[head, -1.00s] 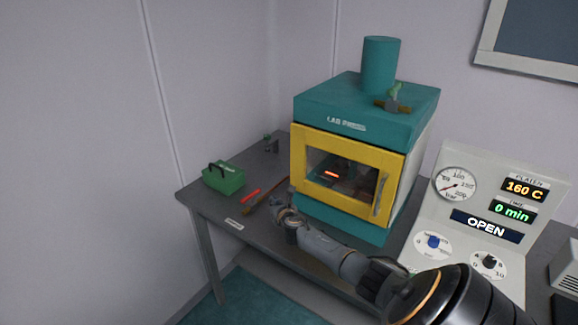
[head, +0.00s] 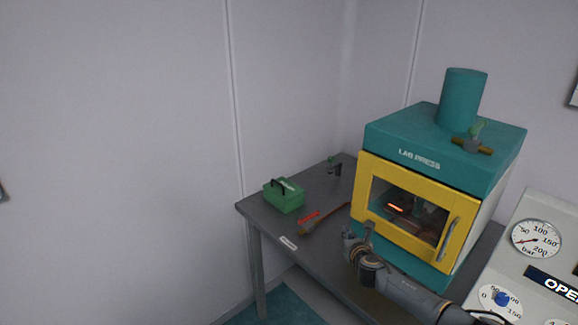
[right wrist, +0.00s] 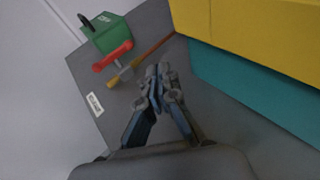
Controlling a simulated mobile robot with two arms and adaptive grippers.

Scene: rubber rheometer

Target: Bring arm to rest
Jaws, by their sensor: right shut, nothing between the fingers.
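My right gripper (head: 362,238) is in front of the yellow door of the lab press, above the grey table, shut and empty. In the right wrist view its closed fingertips (right wrist: 157,70) point toward a long brown-handled tool (right wrist: 147,58) and a red-handled item (right wrist: 113,56) lying on the table, apart from both. My left gripper is not in view.
The teal lab press (head: 440,150) with its yellow door (head: 400,236) closed stands on the grey table (head: 322,186). A green box (head: 284,196) sits near the table's left edge. A control panel (head: 520,270) with a gauge is at the right. A plain wall rises at the left.

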